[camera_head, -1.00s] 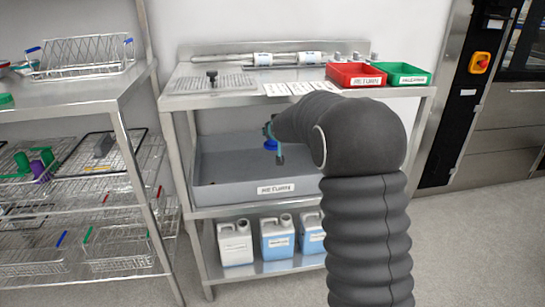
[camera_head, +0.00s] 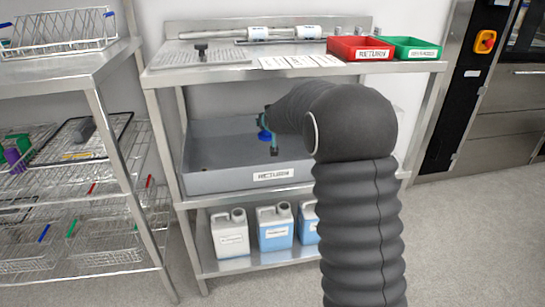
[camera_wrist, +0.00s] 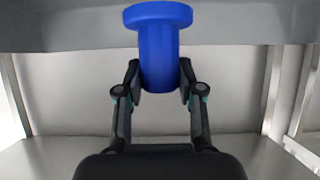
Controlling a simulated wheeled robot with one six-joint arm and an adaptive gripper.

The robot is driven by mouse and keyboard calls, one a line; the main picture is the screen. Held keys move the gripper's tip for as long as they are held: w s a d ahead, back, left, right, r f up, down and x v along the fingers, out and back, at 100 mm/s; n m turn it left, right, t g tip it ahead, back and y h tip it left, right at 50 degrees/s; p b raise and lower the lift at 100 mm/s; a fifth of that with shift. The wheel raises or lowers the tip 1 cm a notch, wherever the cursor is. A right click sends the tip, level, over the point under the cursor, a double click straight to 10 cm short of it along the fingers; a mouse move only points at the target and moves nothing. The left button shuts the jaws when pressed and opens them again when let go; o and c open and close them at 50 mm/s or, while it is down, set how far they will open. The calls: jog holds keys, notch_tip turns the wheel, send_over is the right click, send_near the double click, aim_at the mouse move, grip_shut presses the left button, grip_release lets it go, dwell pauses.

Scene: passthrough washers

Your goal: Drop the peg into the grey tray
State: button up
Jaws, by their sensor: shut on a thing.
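The blue peg (camera_wrist: 158,62), with a wide round flange, is held between the two fingertips of my gripper (camera_wrist: 160,85) in the wrist view. In the head view a small part of the blue peg (camera_head: 265,135) shows beside my gripper (camera_head: 270,140). The grey tray (camera_head: 215,182), labelled RETURN, sits on the middle shelf of the steel rack. My gripper and peg appear in front of the tray's interior and above its front wall. My arm hides the tray's right part. The peg's height above the tray floor is hard to tell.
The top shelf (camera_head: 205,72) lies above the tray and holds a red bin (camera_head: 360,48) and a green bin (camera_head: 410,48). Several white-and-blue jugs (camera_head: 273,228) stand on the lower shelf. A wire-basket rack (camera_head: 105,130) stands at left.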

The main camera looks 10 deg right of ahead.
jog(key=o, duration=1.2)
jog(key=v, duration=1.2)
jog(key=shift+f, duration=0.1)
jog(key=s+f+g, duration=0.1)
jog(key=s+g, duration=0.1)
jog(key=s, duration=1.2)
jog(key=s+f+g, duration=0.1)
jog(key=s+g, duration=0.1)
jog(key=s, duration=1.2)
jog(key=s+f+g+p, duration=0.1)
jog(key=s+g, duration=0.1)
jog(key=s, duration=1.2)
jog(key=shift+s+f+g, duration=0.1)
jog(key=shift+f+g, duration=0.2)
